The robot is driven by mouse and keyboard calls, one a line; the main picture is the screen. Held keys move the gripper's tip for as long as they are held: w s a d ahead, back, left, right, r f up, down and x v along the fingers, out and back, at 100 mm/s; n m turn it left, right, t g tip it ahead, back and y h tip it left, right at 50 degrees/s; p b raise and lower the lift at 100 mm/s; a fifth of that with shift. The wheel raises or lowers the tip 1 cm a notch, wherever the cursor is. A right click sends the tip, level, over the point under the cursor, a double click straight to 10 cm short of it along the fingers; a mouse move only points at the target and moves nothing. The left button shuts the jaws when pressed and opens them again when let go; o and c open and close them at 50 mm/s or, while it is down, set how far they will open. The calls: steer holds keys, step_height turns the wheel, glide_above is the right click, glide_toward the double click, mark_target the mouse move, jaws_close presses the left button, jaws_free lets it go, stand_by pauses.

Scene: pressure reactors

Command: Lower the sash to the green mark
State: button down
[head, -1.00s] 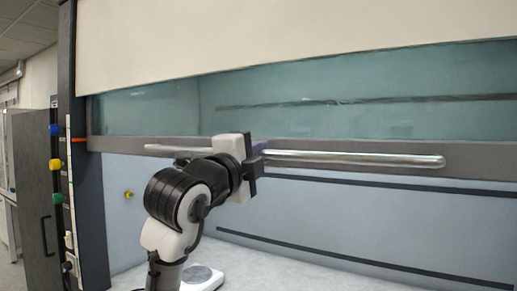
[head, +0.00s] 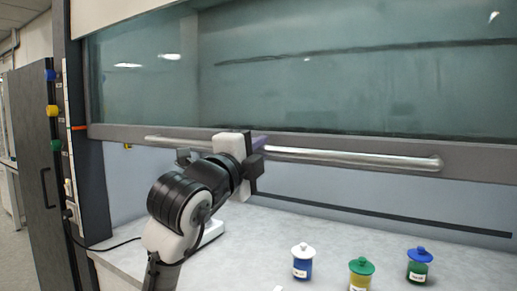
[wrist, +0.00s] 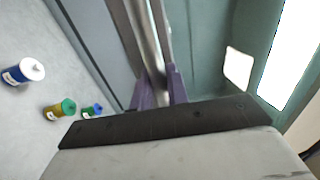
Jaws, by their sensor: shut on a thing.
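The sash (head: 360,95) is a glass pane with a grey bottom rail. Its long silver handle bar (head: 360,158) runs along the rail. My gripper (head: 258,143) is shut on the bar near its middle. The wrist view shows the purple fingers (wrist: 157,88) on either side of the bar (wrist: 149,50). An orange pointer (head: 79,127) sits at the rail's left end, beside a pale scale strip (head: 66,115) on the dark side post. I cannot make out a green mark on that strip. The sash bottom is above the worktop, leaving a gap.
Blue, yellow and green knobs (head: 52,111) are on the left post. On the worktop (head: 240,225) stand a blue jar with a white lid (head: 302,267), a yellow jar with a green lid (head: 360,276) and a green jar with a blue lid (head: 419,272). A white device is behind my arm.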

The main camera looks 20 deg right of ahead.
steer(key=c, duration=1.4)
jaws_free()
steer(key=shift+c, duration=0.2)
steer(key=b+v, duration=0.3)
steer(key=v, duration=1)
steer(key=shift+s+a, duration=0.25)
steer(key=shift+s, duration=0.05)
